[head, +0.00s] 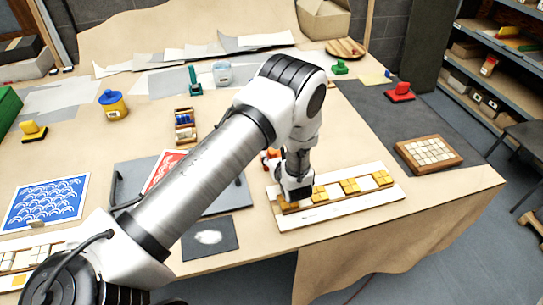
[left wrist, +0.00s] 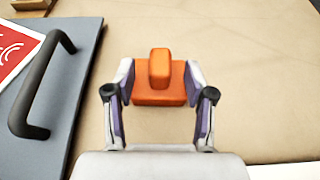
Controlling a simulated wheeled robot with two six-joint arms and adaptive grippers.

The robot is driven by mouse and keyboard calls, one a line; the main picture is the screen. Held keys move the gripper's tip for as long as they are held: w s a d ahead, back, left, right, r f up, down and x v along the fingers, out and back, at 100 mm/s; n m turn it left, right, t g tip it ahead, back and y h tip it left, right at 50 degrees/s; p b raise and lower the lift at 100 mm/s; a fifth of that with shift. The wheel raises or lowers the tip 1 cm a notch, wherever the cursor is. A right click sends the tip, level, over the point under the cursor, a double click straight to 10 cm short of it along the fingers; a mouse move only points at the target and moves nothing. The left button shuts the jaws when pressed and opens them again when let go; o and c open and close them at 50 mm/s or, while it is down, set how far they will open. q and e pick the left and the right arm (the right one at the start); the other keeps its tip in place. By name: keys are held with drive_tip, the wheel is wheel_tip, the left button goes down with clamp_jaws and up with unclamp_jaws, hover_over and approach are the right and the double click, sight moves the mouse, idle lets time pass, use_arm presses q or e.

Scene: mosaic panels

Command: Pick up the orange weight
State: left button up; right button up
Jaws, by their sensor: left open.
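The orange weight (head: 269,156) shows in the head view just left of my left gripper, partly hidden by my arm. In the left wrist view the orange weight (left wrist: 159,84) is a square block with a raised rounded knob, on the tan table. My left gripper (left wrist: 159,80) is open, with one finger on each side of the weight. I cannot tell whether the fingers touch it. In the head view my left gripper (head: 297,185) is pointed down by the mosaic board. My right gripper is not in view.
A white board (head: 342,208) with yellow and white tiles lies beside the gripper. A grey panel (left wrist: 60,110) with a black handle (left wrist: 42,88) is left in the wrist view. A red weight (head: 401,91) and green weight (head: 340,68) stand farther off. The table around the weight is mostly clear.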

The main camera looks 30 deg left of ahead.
use_arm(q)
drive_tip(key=x, duration=0.2)
drive_tip(key=shift+w+a+r+p, duration=0.2)
drive_tip(key=shift+a+p, duration=0.1)
drive_tip(key=shift+p, duration=0.1)
drive_tip(key=shift+w+a+f, duration=0.1)
drive_tip(key=shift+f, duration=0.2)
drive_tip(key=shift+r, duration=0.1)
clamp_jaws()
